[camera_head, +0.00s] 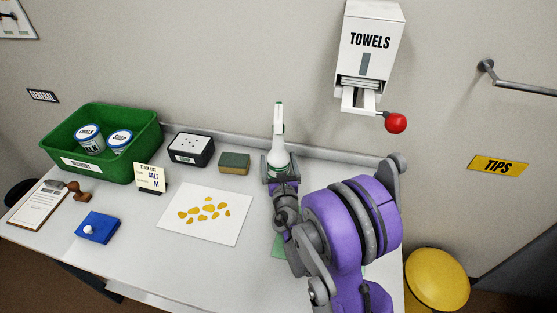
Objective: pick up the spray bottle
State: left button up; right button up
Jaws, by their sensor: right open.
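The spray bottle (278,150) stands upright near the back of the bench, white with a tall white neck and a green top and band. My right gripper (279,172) is at the bottle's lower body, with a finger visible on either side of it. The gripper is open. The bottle's base is hidden behind the gripper and wrist, and I cannot tell whether the fingers touch it. My left gripper is not in view.
A green bin (150,128) with tubs, a black-and-white box (190,149) and a sponge (234,162) stand left of the bottle. A white sheet (180,229) with yellow pieces lies in front. A towel dispenser (368,70) with a red knob hangs above right.

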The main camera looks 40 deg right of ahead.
grip_shut()
dwell(0.5)
